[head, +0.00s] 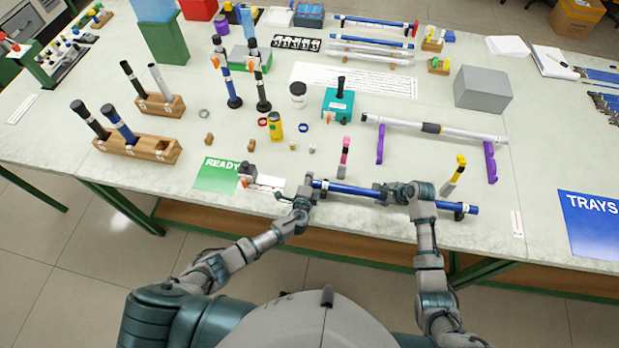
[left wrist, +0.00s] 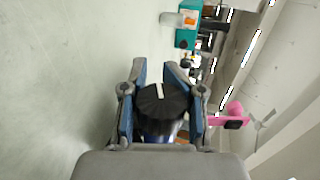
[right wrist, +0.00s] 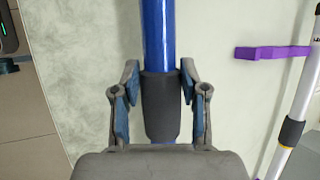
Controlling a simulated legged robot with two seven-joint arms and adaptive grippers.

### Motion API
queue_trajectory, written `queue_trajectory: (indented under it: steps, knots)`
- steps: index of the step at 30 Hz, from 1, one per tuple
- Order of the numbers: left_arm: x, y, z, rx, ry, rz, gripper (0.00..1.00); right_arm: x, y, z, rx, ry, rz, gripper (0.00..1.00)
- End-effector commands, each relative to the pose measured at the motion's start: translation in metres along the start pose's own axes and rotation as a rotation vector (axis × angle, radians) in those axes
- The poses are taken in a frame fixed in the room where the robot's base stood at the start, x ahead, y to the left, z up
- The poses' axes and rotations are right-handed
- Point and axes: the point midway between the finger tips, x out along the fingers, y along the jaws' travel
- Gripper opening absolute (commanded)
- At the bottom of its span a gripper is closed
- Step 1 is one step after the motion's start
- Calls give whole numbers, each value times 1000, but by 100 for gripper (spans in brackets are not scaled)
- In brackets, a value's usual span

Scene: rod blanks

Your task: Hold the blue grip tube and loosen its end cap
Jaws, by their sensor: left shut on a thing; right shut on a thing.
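The blue grip tube (head: 346,188) lies level, left to right, near the table's front edge in the head view. My left gripper (head: 307,190) is at its left end, shut on the black ribbed end cap (left wrist: 160,101), which has a white line and faces the left wrist camera. A little blue tube (left wrist: 158,139) shows below the cap. My right gripper (head: 402,192) is shut on the tube farther right. In the right wrist view its fingers flank a black sleeve (right wrist: 161,105) on the blue tube (right wrist: 158,35). Whether the cap's thread is engaged is hidden.
A pink-topped stand (head: 345,152) and a yellow-topped stand (head: 454,174) rise close behind the tube. A silver rod (head: 465,133) rests on purple supports (head: 380,145) behind. A green READY mat (head: 215,175) lies left; a blue TRAYS mat (head: 592,225) lies right.

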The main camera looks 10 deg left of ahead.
Motion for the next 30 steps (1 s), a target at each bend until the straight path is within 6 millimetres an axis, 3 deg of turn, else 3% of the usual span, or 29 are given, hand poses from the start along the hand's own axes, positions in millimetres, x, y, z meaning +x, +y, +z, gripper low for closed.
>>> queue_trajectory:
  steps: [1,6,7,9,22,26,30]
  knots:
    - [-3,8,-1,3,2,13,0,0,-1,-2,1,4,-5,0]
    - [-3,8,-1,3,2,13,0,0,-1,-2,1,4,-5,0]
    - [-3,8,-1,3,2,13,34,0,-1,-2,1,4,-5,0]
    - [-3,8,-1,3,2,12,45,0,-1,-2,1,3,-5,0]
    - [-6,4,0,1,0,5,45,-1,0,0,-1,0,-3,0]
    - [-23,4,0,0,2,5,45,-1,0,0,-1,-1,-2,0]
    - [-54,5,0,-2,3,8,45,-1,0,1,-1,-1,-2,0]
